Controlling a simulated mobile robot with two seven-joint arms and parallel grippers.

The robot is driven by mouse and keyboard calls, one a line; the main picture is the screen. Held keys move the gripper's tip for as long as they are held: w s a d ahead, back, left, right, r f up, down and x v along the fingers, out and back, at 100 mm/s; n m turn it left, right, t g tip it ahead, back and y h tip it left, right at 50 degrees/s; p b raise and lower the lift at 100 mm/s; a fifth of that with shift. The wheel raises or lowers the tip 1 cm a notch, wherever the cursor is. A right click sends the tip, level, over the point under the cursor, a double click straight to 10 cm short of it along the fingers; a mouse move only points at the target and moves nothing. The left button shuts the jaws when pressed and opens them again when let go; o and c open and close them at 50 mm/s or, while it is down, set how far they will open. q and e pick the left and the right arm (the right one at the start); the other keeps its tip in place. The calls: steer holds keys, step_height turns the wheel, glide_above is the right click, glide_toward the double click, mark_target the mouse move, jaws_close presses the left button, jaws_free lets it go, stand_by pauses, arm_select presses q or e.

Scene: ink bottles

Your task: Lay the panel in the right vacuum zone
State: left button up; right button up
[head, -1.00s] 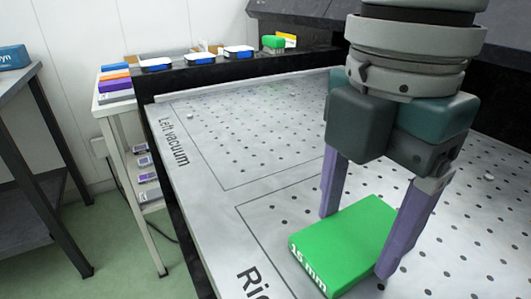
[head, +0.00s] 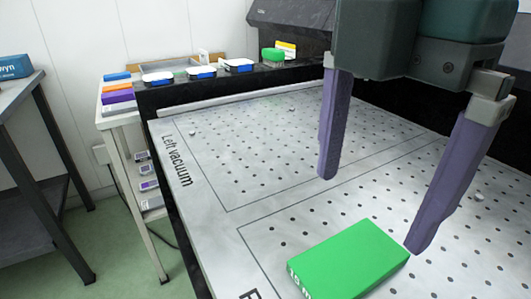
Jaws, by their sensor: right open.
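The green panel (head: 350,258), with white lettering on its near edge, lies flat on the perforated vacuum table (head: 215,235). It lies within the outlined zone at the lower right, whose label is mostly cut off by the bottom of the view. My right gripper (head: 372,215) is open and empty above and behind the panel, its purple fingers wide apart. The right finger's tip appears close to the panel's far right corner; I cannot tell whether it touches. The left vacuum zone (head: 240,195) is empty. My left gripper is not in view.
Several blue-and-white items (head: 200,72) and a green block (head: 273,55) stand along the table's back ledge. A white shelf trolley (head: 125,122) with coloured boxes stands to the left. A dark-framed bench (head: 20,95) is at the far left.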

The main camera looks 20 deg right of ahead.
steer(key=shift+r+p, duration=0.5)
steer(key=shift+r, duration=1.65)
